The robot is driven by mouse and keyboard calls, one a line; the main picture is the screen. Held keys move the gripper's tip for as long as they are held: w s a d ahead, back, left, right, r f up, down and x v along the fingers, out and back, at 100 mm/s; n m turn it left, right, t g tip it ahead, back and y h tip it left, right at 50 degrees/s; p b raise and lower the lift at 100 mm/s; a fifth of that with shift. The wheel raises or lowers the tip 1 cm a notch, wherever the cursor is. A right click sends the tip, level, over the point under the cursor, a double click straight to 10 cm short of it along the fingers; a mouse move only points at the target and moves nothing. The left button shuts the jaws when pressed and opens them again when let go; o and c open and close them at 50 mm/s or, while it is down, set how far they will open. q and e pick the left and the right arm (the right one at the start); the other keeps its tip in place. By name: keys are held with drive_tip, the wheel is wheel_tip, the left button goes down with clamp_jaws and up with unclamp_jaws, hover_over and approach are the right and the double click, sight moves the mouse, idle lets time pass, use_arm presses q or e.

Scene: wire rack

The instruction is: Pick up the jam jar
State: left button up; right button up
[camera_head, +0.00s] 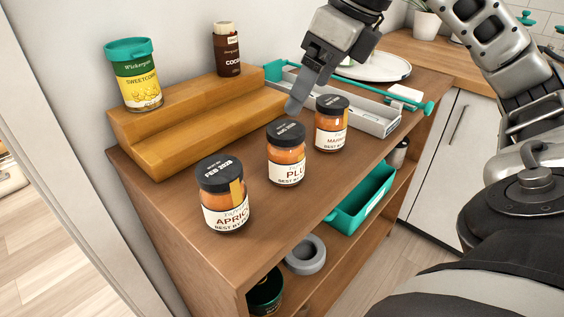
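Three jam jars with black lids and orange contents stand upright in a row on the wooden shelf top (157,215). The nearest jar, labelled apricot (226,216), is at the left. The jar with "PLU" on its label (286,172) is in the middle. A third jar, its label partly readable as "MAR" (331,138), is farthest back. My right gripper (293,106) comes in from the upper right and points down. Its tips are just above and behind the middle jar's lid, left of the third jar. I see the fingers edge-on, so their opening is hidden. My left gripper is out of view.
A wooden step riser (165,157) holds a sweetcorn tin (134,85) and a cocoa tin (226,55). A grey tray (379,122) with a teal bar (408,103) and a white plate (378,68) are behind. A teal bin (363,203) sits on the lower shelf.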

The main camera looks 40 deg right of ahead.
sight(288, 129)
drive_tip(key=b+x, duration=0.1)
drive_tip(key=x, duration=1.2)
drive_tip(key=shift+s+d+b, duration=0.1)
drive_tip(key=shift+b, duration=0.3)
drive_tip(key=shift+c, duration=0.4)
drive_tip(key=c, duration=1)
drive_tip(key=shift+r, duration=0.1)
drive_tip(key=c, duration=0.4)
drive_tip(key=shift+o, duration=0.2)
drive_tip(key=shift+r, duration=0.1)
